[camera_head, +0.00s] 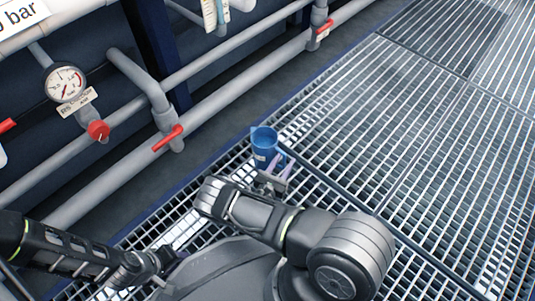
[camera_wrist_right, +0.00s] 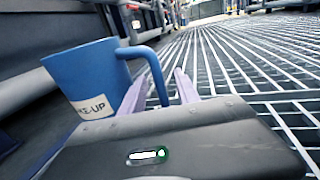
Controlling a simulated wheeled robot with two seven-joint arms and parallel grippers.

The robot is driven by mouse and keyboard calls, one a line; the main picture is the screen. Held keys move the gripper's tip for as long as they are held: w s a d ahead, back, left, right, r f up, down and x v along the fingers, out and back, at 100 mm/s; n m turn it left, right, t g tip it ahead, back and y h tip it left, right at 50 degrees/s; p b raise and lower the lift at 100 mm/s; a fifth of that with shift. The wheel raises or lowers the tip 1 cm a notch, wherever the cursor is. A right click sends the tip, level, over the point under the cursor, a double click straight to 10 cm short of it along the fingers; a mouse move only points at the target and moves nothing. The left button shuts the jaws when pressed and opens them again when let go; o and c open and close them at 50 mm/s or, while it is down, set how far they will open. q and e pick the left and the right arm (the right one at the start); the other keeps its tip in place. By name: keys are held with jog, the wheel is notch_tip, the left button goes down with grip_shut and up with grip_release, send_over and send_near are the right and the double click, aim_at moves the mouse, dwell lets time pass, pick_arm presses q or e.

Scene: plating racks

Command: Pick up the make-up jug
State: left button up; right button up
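The blue make-up jug (camera_head: 265,145) stands upright on the metal grating, close to the blue edge beside the pipes. In the right wrist view the jug (camera_wrist_right: 88,75) shows a white label reading "MAKE-UP", and its handle (camera_wrist_right: 155,65) points toward my fingers. My right gripper (camera_head: 279,168) is at the jug's handle side. Its two pale purple fingers (camera_wrist_right: 160,92) are apart, with the handle between them in the picture; contact is not clear. My left arm is low at the left in the head view, its gripper (camera_head: 158,264) small and partly hidden by my body.
Grey pipes with red valve handles (camera_head: 168,138) and a pressure gauge (camera_head: 65,84) run along the left, beyond the blue edge. The grating (camera_head: 400,140) to the right of the jug is bare and open.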

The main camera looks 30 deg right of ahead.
jog(key=shift+x, duration=1.55)
grip_shut()
dwell(0.5)
